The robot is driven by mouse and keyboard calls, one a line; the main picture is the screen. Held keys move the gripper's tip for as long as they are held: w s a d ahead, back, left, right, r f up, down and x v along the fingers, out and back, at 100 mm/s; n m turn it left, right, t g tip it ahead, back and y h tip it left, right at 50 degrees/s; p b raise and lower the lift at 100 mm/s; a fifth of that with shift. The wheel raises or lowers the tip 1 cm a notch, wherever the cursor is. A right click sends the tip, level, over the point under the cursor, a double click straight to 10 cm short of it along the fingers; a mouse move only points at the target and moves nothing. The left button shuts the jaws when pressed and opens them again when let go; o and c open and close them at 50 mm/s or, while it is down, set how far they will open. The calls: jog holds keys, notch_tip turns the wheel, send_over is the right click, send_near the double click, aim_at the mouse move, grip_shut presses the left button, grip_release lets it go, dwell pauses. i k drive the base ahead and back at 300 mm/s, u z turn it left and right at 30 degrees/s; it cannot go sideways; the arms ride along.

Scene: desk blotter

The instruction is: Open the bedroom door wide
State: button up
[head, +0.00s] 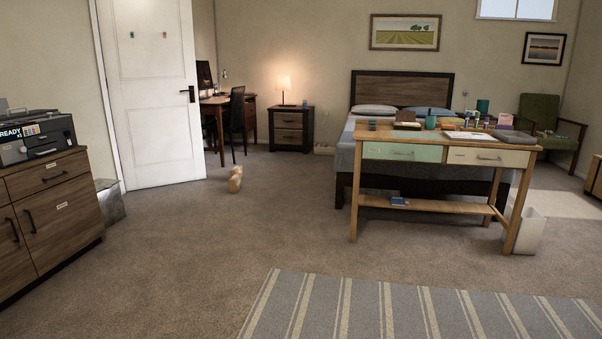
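The white panelled bedroom door (152,90) stands at the left of the head view, with a black lever handle (188,93) near its right edge. A pale door frame edge (105,95) runs along its left side. The door appears to stand out from the wall, with its right edge in front of a desk area; how far it is swung open I cannot tell for sure. My gripper is not in view, and nothing touches the handle.
A tan object (236,179) lies on the carpet right of the door. A wooden cabinet (50,215) with a printer (45,137) stands at the near left, with a grey bin-like object (110,202) behind. A wooden desk (450,207) stands right. The middle carpet (220,240) is clear.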

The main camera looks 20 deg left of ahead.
aim_at(148, 46)
jog(key=z, duration=0.1)
jog(key=i, duration=0.95)
jog(key=u, duration=0.3)
jog(key=i, duration=1.9)
jog(key=u, duration=0.6)
jog(key=i, duration=2)
jog(key=u, duration=0.7)
jog(key=i, duration=1.55)
jog(key=z, duration=0.05)
